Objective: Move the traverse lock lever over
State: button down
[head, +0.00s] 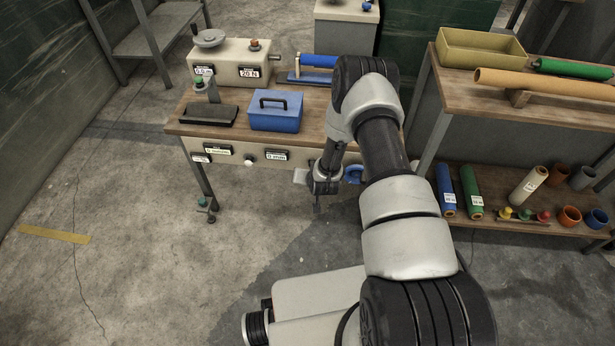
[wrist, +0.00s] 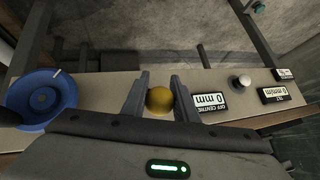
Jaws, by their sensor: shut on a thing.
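The traverse lock lever shows as a yellow ball knob (wrist: 159,100) on the bench's front panel in the wrist view. Its stem cannot be made out. My gripper (wrist: 159,80) has one finger on each side of the knob and is shut on it. In the head view my gripper (head: 318,188) is at the right part of the panel, and the arm and hand hide the knob.
A blue handwheel (wrist: 42,98) is left of my fingers in the wrist view. The "OFF CENTRE 0 mm" display (wrist: 211,102) and a white knob (wrist: 242,82) are to their right. A blue box (head: 275,112) stands on the bench top. Open floor lies before the bench.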

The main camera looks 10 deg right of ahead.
jog(key=shift+w+r, duration=0.1)
jog(key=shift+w, duration=0.05)
jog(key=c, duration=1.4)
grip_release()
jog(key=p+v, duration=0.3)
jog(key=v, duration=1.4)
jog(key=shift+d+r, duration=0.1)
jog(key=shift+r, duration=0.15)
